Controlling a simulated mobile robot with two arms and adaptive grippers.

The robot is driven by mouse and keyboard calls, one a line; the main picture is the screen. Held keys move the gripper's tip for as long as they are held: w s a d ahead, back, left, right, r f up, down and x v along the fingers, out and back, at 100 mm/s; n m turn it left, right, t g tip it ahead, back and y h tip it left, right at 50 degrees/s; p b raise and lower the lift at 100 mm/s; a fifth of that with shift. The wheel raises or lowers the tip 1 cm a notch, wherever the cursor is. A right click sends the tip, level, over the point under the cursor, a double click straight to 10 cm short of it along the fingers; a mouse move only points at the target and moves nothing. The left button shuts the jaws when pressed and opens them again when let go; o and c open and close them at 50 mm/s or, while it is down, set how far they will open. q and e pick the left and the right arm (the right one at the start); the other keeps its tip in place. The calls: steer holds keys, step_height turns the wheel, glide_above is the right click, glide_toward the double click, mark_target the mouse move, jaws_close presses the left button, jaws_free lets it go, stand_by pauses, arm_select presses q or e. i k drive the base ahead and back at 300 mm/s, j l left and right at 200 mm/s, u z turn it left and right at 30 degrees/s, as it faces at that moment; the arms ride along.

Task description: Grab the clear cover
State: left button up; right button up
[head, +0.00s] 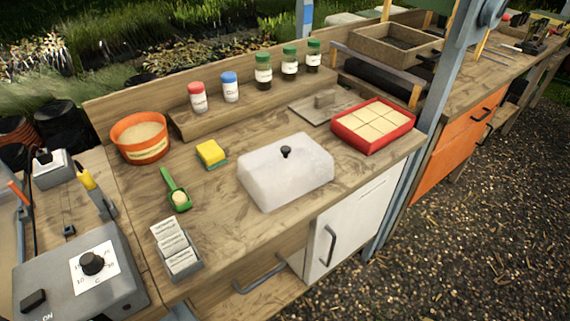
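The clear cover (284,178) is a whitish, cloudy, box-shaped lid with a black knob (286,152) on top. It sits upright on the wooden bench (225,225), near its front edge. I cannot see what is under it. Neither of my grippers is in the head view.
A red tray (371,143) of pale blocks and a grey trowel-like plate (312,108) lie right of the cover. To the left are a yellow sponge (211,153), green scoop (176,190), label holder (177,252) and orange pot (141,137). Several bottles stand on the shelf (205,122) behind.

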mark_target(277, 173)
steer(key=u, duration=0.35)
steer(key=k+l+u, duration=0.1)
steer(key=l+u, duration=0.15)
steer(key=u, duration=0.2)
steer(key=k+l+u, duration=0.15)
steer(key=u, duration=0.3)
steer(key=k+l+u, duration=0.2)
steer(key=u, duration=0.25)
